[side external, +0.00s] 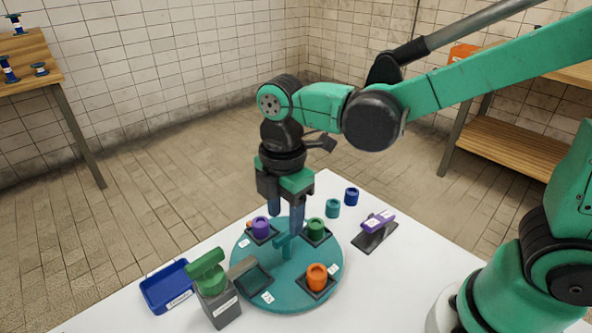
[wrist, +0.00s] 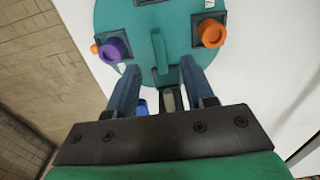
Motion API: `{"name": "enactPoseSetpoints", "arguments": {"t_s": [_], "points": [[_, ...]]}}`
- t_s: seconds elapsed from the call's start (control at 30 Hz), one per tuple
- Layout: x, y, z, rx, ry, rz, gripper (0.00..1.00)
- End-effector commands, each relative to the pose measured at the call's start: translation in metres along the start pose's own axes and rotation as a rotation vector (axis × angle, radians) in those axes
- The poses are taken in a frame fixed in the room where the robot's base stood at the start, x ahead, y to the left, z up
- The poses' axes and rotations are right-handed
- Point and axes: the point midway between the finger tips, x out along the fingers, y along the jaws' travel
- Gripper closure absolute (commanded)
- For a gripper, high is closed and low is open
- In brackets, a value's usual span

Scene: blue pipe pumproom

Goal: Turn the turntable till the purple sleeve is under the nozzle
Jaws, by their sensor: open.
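The teal turntable (side external: 290,292) lies on the white table. The purple sleeve (side external: 261,227) stands on a dark pad at its far left; it also shows at upper left in the wrist view (wrist: 115,50). A green nozzle unit (side external: 208,270) on a grey block stands at the turntable's left front, its grey arm (side external: 242,266) reaching over the rim near an empty dark pad (side external: 255,281). My gripper (side external: 285,228) is open and points down above the turntable's middle, close to the raised teal handle (wrist: 159,50). Contact with the handle cannot be told.
A green sleeve (side external: 316,228) and an orange sleeve (side external: 317,277) stand on other turntable pads. A blue tray (side external: 166,287) lies left of the nozzle. Teal (side external: 333,208) and blue (side external: 351,197) sleeves and a purple object on a black stand (side external: 377,222) are behind right.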

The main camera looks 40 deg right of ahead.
Motion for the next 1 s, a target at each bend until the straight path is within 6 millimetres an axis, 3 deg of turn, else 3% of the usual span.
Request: {"name": "enactPoseSetpoints", "arguments": {"t_s": [0.3,0.6,0.63,0.8,1.0], "points": [[0.031,0.0,0.0,0.004,0.001,0.002,0.53],[0.034,0.0,0.001,0.004,0.001,0.002,0.53],[0.034,0.0,0.001,0.004,0.001,0.002,0.55],[0.034,0.0,0.001,0.004,0.001,0.002,1.0],[0.034,0.0,0.001,0.004,0.001,0.002,1.0]]}}
